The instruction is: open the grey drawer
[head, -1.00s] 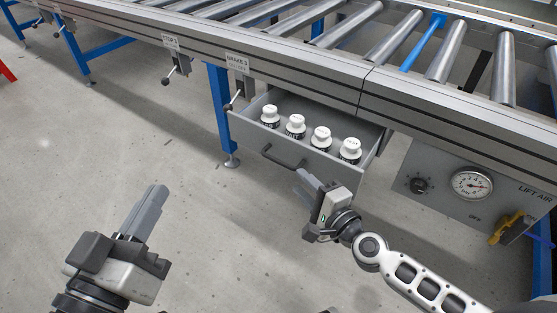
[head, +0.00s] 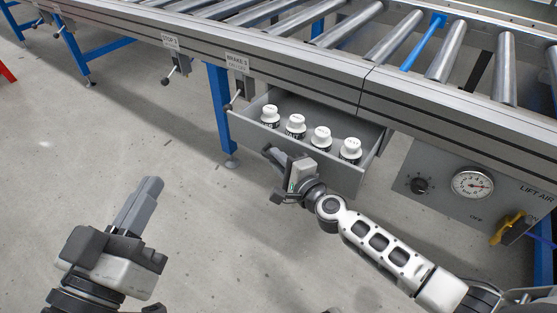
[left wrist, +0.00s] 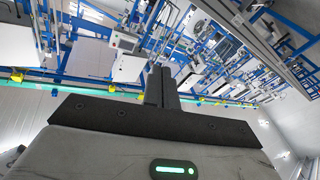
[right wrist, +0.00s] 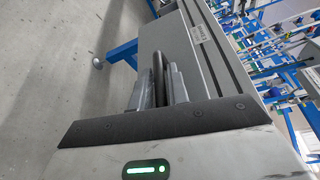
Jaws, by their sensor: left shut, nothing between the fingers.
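The grey drawer (head: 243,133) stands pulled out under the conveyor, with several white-capped bottles (head: 296,124) inside. My right gripper (head: 279,157) is at the drawer's front and covers most of the dark bar handle in the head view. In the right wrist view the handle (right wrist: 158,68) stands between the two fingers of my right gripper (right wrist: 159,88). My left gripper (head: 146,190) is shut and empty over the floor. Its closed fingers (left wrist: 161,85) show in the left wrist view.
A blue leg (head: 218,105) stands left of the drawer. A lift air panel with a gauge (head: 472,185) is to the right. The floor in front is clear.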

